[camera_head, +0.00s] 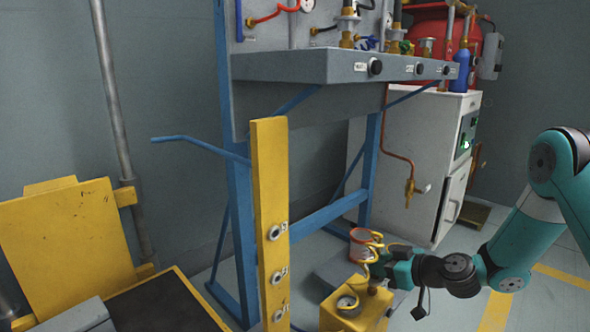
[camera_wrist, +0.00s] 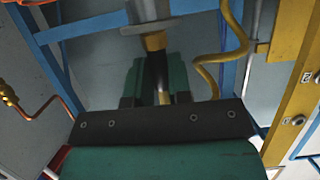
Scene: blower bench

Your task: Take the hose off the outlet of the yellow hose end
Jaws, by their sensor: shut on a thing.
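A yellow hose (camera_head: 374,243) curls up beside my gripper (camera_head: 378,268) in the head view, above a yellow box. In the wrist view the yellow hose (camera_wrist: 203,75) bends down along the right side of my gripper (camera_wrist: 158,84). My gripper's green jaws are shut around a dark upright stem (camera_wrist: 159,68). A brass-yellow collar (camera_wrist: 154,41) sits just past the jaws, with a grey disc and a pale cylinder beyond. Where the hose meets its outlet is hidden or too small to tell.
The yellow box (camera_head: 345,317) with a round gauge stands below my gripper. A yellow post (camera_head: 271,220) with several numbered ports stands to the left. The blue-framed bench (camera_head: 290,66) and a white cabinet (camera_head: 420,150) are behind. A copper pipe (camera_head: 398,158) hangs from the bench.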

